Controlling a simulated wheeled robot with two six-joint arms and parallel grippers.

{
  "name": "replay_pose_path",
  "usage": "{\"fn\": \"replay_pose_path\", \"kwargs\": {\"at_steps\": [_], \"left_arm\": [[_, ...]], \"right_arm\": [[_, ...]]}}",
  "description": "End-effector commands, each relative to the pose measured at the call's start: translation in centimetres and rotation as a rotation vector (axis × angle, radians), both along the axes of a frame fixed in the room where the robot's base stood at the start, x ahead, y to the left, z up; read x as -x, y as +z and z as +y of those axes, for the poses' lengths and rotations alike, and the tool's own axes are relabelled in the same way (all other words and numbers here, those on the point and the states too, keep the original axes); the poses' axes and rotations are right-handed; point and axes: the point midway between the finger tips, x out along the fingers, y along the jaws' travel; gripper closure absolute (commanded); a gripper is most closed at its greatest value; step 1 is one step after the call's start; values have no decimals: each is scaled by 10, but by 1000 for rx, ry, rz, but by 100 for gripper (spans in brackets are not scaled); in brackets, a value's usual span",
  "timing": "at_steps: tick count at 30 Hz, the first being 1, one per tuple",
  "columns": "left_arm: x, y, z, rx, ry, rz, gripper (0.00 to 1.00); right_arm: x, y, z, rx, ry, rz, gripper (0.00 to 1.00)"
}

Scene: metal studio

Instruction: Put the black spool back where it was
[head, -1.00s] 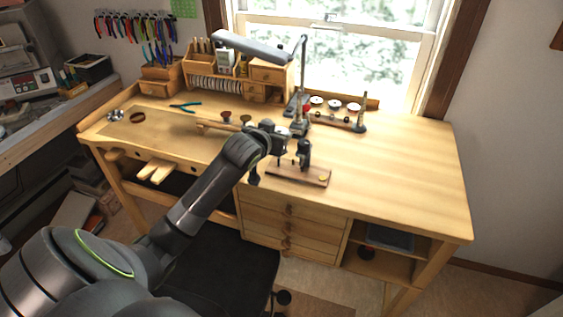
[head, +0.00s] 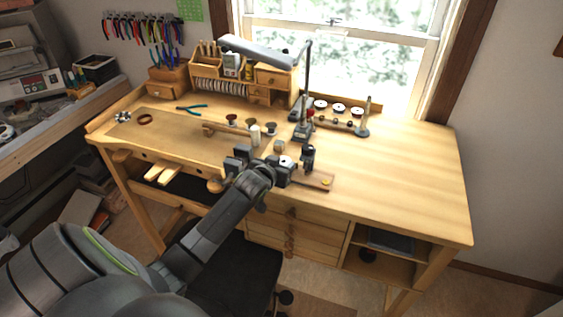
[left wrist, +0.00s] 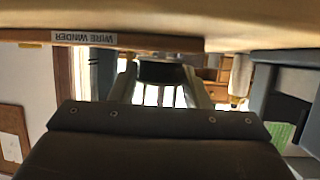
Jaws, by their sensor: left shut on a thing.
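My left gripper (head: 268,165) is low over the front middle of the bench, in front of the wire winder board (head: 318,181). In the left wrist view a black, round thing, apparently the black spool (left wrist: 160,72), sits between my two pale fingers, and the gripper (left wrist: 160,88) is shut on it. In the head view the hand hides most of it. The winder's dark upright part (head: 308,154) stands just right of the hand. The winder's label (left wrist: 84,38) shows upside down in the left wrist view. My right gripper is out of view.
Several spools (head: 339,107) lie in a row at the back by the window. A lamp post (head: 305,85) rises left of them. A cream cylinder (head: 255,135) and a small block (head: 279,146) stand behind the hand. The bench's right side (head: 410,170) is clear.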

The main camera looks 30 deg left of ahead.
Motion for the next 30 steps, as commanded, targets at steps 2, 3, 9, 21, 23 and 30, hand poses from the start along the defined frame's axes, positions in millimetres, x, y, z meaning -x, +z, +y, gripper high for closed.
{"fn": "replay_pose_path", "kwargs": {"at_steps": [2, 3, 9, 21, 23, 30], "left_arm": [[0, -2, 0, 0, -1, -1, 80], [0, -3, 0, -1, -1, -1, 80], [0, -3, 0, -1, 0, -1, 80], [0, -7, 0, -1, 0, 0, 36], [0, -7, 0, -1, 0, 0, 36], [0, -8, 0, -1, 0, -2, 36]], "right_arm": [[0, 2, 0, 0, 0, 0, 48], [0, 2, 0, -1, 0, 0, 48], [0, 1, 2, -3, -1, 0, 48], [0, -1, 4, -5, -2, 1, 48], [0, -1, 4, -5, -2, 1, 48], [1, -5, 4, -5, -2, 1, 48]]}}
